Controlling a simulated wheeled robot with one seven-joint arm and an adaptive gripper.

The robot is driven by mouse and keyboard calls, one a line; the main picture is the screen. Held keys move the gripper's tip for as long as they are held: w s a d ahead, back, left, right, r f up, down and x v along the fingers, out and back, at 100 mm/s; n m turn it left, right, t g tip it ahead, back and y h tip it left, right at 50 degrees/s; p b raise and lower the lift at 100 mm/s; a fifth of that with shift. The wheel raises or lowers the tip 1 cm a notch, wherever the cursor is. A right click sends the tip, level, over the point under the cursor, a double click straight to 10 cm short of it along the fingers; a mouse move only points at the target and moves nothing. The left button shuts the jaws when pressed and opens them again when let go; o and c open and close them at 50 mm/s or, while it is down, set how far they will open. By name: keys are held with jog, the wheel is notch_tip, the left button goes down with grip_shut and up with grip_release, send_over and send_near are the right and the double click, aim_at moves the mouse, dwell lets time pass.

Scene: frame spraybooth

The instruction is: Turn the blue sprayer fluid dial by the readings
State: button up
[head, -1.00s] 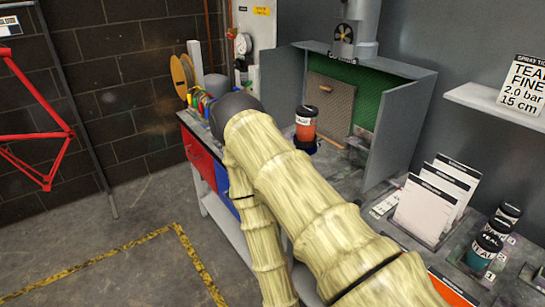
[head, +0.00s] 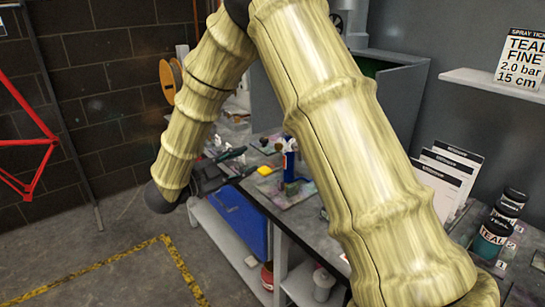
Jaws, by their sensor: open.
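A small upright blue object (head: 290,166) with white and red at its top stands on the bench, partly behind my arm. It may be the blue sprayer, but I cannot tell for sure. No fluid dial can be made out. My gripper (head: 236,165) is open at the end of the folded arm, near the bench's left front edge, left of the blue object and apart from it. Its fingers are small and dark, and no held thing shows. A spray ticket (head: 520,58) on the shelf reads TEAL FINE, 2.0 bar, 15 cm.
Teal-labelled jars (head: 491,240) and white cards (head: 443,178) stand at the right. My arm hides much of the booth (head: 400,100). A red frame (head: 25,140) hangs at the left.

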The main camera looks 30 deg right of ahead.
aim_at(277, 147)
jog(key=shift+m+g, duration=0.4)
jog(key=shift+g, duration=0.1)
jog(key=d, duration=0.3)
jog(key=d+p, duration=0.1)
jog(key=d, duration=0.3)
jog(key=d+r+p, duration=0.1)
jog(key=d, duration=0.2)
jog(key=shift+w+d, duration=0.25)
jog(key=shift+d, duration=0.05)
grip_shut()
